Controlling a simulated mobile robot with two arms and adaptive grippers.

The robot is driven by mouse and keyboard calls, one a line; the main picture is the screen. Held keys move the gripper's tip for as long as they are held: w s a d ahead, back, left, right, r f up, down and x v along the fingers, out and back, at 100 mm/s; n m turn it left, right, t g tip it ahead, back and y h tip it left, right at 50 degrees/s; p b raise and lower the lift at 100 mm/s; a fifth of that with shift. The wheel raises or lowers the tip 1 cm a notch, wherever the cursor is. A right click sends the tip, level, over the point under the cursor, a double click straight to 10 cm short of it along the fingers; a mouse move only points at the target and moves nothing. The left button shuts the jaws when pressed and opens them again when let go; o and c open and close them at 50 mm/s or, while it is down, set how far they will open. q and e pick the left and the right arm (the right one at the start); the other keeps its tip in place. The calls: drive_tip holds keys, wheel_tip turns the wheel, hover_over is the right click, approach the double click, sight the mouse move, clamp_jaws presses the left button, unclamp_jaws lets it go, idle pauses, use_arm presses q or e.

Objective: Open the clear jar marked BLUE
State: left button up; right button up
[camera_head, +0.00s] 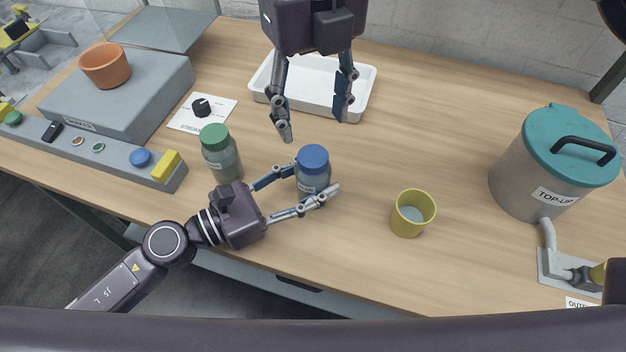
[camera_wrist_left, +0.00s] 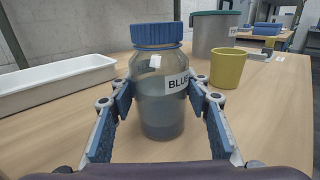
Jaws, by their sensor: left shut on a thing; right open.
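The clear jar marked BLUE (camera_head: 313,180) stands upright on the table with a blue ribbed lid (camera_head: 313,158) on top. In the left wrist view the jar (camera_wrist_left: 161,112) shows its BLUE label and grey-blue contents, with the lid (camera_wrist_left: 157,36) seated on it. My left gripper (camera_head: 312,186) comes from the left and is shut on the jar's body, one finger on each side, below the lid. My right gripper (camera_head: 314,124) is open and empty, pointing down above and behind the jar, in front of the white tray.
A green-lidded jar (camera_head: 221,154) stands left of the BLUE jar. A yellow cup (camera_head: 412,214) stands to the right. A white tray (camera_head: 367,84) lies behind. A large teal-lidded pot (camera_head: 520,170) is far right. A button panel (camera_head: 115,157) is left. The table between cup and pot is clear.

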sight(313, 156)
use_arm(q)
clamp_jaws()
use_arm(e)
drive_tip(key=m, duration=0.8)
drive_tip(key=shift+m, duration=0.4)
drive_tip(key=m, duration=0.9)
drive_tip(key=shift+f, duration=4)
drive_tip(key=shift+c, duration=0.3)
